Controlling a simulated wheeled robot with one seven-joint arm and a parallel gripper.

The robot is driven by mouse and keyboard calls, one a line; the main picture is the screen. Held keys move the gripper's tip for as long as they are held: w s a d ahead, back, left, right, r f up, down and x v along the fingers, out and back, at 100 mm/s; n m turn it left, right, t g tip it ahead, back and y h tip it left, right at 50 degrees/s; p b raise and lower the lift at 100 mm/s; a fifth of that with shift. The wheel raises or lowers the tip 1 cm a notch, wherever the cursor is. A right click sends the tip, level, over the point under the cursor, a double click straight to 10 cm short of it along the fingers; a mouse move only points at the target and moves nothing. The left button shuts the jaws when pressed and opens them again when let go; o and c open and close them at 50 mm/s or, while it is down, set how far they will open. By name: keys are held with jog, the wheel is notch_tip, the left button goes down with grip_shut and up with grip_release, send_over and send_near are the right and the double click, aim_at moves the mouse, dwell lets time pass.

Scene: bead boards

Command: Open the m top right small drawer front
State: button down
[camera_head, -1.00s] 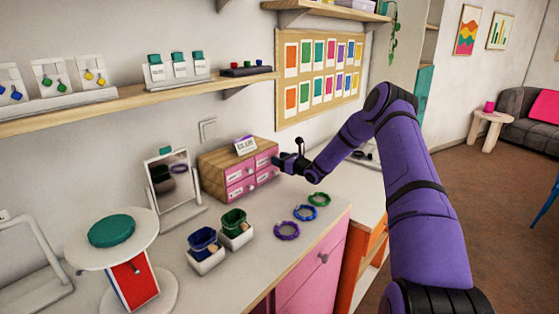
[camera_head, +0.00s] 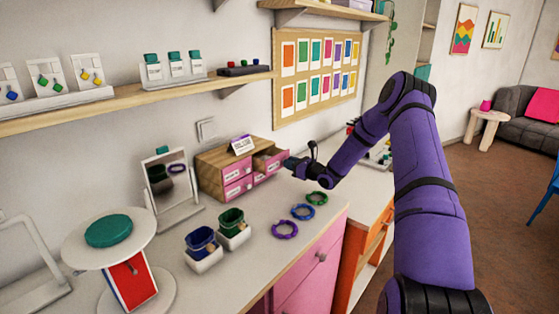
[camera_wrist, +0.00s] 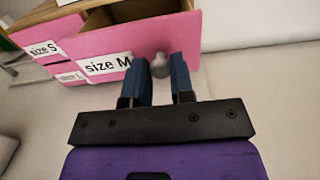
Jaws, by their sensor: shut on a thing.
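The small wooden drawer box (camera_head: 210,162) with pink fronts stands on the counter against the wall. Its top right drawer front (camera_head: 270,163) is pulled out, and the open top of the drawer shows. In the wrist view this pink front (camera_wrist: 118,42) carries a "size M" label, and the wooden drawer inside (camera_wrist: 130,10) is partly visible. My gripper (camera_head: 289,163) is at this front. In the wrist view my gripper (camera_wrist: 164,72) has its two blue fingers on either side of the round grey knob (camera_wrist: 159,65), shut on it.
A label card stands on top of the box (camera_head: 241,145). Bracelets (camera_head: 302,212) lie on the counter in front of it. A mirror (camera_head: 170,185) and bins (camera_head: 202,245) stand to the left. The shelf (camera_head: 140,100) runs above.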

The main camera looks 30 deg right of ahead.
jog(key=v, duration=0.6)
jog(key=shift+s, duration=0.15)
jog(key=c, duration=1)
grip_release()
jog(key=v, duration=1)
jog(key=shift+s+d, duration=0.15)
jog(key=shift+s, duration=0.2)
